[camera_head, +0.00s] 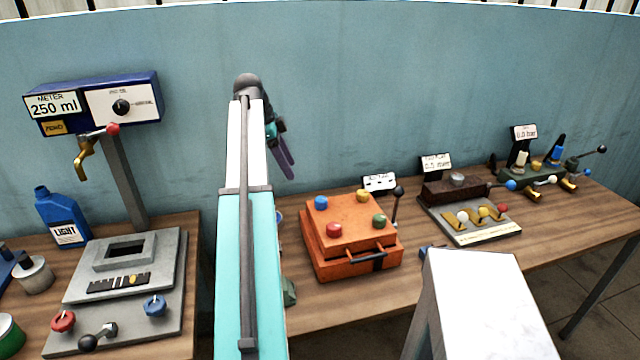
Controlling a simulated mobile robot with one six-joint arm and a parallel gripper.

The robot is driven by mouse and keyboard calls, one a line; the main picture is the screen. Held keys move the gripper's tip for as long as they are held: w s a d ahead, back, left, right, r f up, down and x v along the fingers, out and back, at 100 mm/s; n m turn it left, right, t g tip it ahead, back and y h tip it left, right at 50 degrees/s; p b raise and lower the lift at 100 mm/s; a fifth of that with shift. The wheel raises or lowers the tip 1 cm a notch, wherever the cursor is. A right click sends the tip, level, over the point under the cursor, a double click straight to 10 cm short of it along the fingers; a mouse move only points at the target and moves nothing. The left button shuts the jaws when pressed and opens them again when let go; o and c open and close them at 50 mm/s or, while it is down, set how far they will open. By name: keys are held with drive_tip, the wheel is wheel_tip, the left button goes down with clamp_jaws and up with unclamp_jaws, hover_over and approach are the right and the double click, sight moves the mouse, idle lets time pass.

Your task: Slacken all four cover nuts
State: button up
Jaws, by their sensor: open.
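An orange box with a cover (352,228) sits on the wooden bench right of my arm. Four coloured nuts stand near the cover's corners: a blue nut (321,203) back left, a yellow nut (363,196) back right, a red nut (333,230) front left and a green nut (379,221) front right. I cannot tell how tight any of them is. My gripper (289,172), with purple fingers, is open and appears empty. It hangs beyond my raised arm, up and left of the box in the picture, apart from the nuts.
A black lever (396,205) stands at the box's right rear, and a dark handle (372,262) is on its front. A small sign (379,182) is behind. Fixtures with levers (468,215) stand further right. A meter (95,103) and blue bottle (62,218) are left.

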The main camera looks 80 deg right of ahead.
sight(318, 199)
drive_tip(key=shift+m+g+y, duration=0.3)
drive_tip(key=shift+m+y, duration=0.1)
drive_tip(key=shift+m, duration=0.3)
drive_tip(key=s, duration=0.2)
drive_tip(key=s+r, duration=0.1)
drive_tip(key=shift+s+a+r+p, duration=0.2)
drive_tip(key=shift+s+p, duration=0.2)
drive_tip(key=shift+w, duration=0.1)
drive_tip(key=shift+f, duration=0.1)
drive_tip(key=shift+p+x, duration=2.15)
drive_tip(key=shift+x, duration=4.6)
